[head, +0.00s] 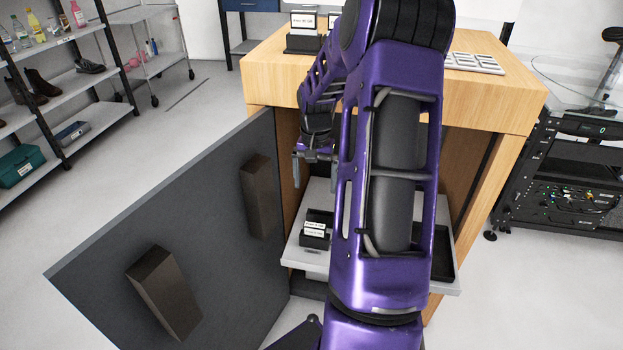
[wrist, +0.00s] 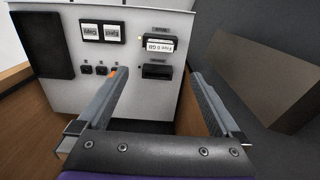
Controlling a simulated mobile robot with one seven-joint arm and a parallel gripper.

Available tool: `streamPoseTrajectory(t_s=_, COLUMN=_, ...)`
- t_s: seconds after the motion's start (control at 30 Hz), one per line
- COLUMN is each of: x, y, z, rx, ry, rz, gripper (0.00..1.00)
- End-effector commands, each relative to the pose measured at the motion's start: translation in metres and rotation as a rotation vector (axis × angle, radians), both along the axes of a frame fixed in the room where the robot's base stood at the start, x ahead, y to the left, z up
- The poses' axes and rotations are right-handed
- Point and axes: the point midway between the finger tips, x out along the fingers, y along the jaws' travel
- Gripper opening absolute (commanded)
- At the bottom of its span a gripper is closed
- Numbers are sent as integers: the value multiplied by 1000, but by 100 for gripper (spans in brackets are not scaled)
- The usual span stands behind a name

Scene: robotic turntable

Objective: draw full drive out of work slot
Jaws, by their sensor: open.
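The full drive (wrist: 158,47), a dark block with a white label that seems to read "Free 0 GB", sits in a slot of the light panel in the wrist view. In the head view a dark block with white labels (head: 314,232), likely the same drive, stands on the light grey unit (head: 296,250) inside the cabinet. My gripper (head: 316,170) is above it, also seen in the wrist view (wrist: 158,75). It is open and empty. Its fingers are spread to either side of the drive's line, with the drive just beyond the tips. My arm hides part of the unit.
An empty-looking dark slot (wrist: 158,71) lies below the drive. The open grey door (head: 215,215) with dark handles stands close on the left. The wooden cabinet top (head: 275,75) overhangs the unit.

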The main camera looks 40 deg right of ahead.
Motion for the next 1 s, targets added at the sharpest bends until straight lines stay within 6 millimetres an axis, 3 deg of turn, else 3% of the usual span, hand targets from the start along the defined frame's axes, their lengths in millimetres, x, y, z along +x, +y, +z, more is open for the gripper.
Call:
streamPoseTrajectory(t_s=0.7, x=0, y=1, z=-135, rx=1, ry=0, rz=1, gripper=100)
streamPoseTrajectory(t_s=1.0, x=1, y=0, z=-165, rx=-1, ry=-2, rz=2, gripper=100)
